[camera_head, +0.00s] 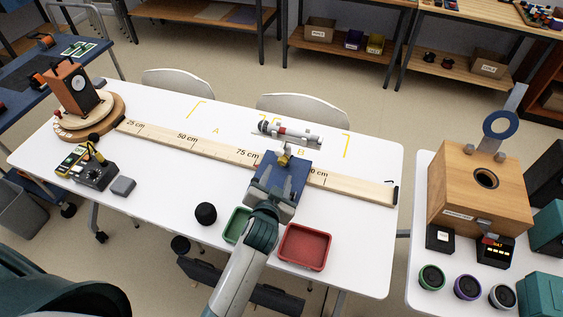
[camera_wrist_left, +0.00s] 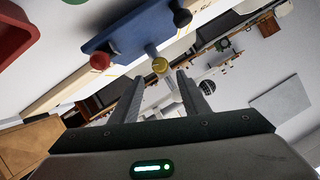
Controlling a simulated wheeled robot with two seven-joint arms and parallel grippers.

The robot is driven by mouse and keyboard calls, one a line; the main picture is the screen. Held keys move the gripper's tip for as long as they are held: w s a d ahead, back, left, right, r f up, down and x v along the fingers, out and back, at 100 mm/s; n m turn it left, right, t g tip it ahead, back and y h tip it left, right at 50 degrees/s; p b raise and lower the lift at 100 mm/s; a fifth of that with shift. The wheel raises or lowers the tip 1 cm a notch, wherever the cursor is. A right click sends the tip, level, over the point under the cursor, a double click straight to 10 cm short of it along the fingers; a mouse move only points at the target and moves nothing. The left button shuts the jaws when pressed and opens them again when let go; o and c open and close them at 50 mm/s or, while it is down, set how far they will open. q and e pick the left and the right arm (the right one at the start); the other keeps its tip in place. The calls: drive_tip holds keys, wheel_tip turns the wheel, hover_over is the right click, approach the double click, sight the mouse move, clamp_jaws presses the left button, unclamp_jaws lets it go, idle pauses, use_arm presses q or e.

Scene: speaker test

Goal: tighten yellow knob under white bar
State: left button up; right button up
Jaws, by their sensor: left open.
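The white bar (camera_head: 305,138), with a dark and silver cylinder along it, stands above the wooden rail near mark B in the head view. Below it, a yellow knob (camera_head: 283,160) shows small. In the left wrist view the yellow knob (camera_wrist_left: 160,66) sits on a short metal stem from the blue carriage (camera_wrist_left: 135,30), which also bears a red knob (camera_wrist_left: 99,61) and a black knob (camera_wrist_left: 182,17). My left gripper (camera_wrist_left: 161,76) is open, its fingertips on either side of the yellow knob, with visible gaps. In the head view my left gripper (camera_head: 285,163) is small and partly hidden. My right gripper is not visible.
The wooden rail (camera_head: 215,148) with centimetre marks crosses the white table. A brown speaker (camera_head: 74,87) stands at the left end.

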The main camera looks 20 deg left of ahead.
sight(282, 162)
use_arm(q)
drive_tip(key=p+x, duration=0.1)
drive_tip(key=x, duration=0.6)
drive_tip(key=shift+w, duration=0.4)
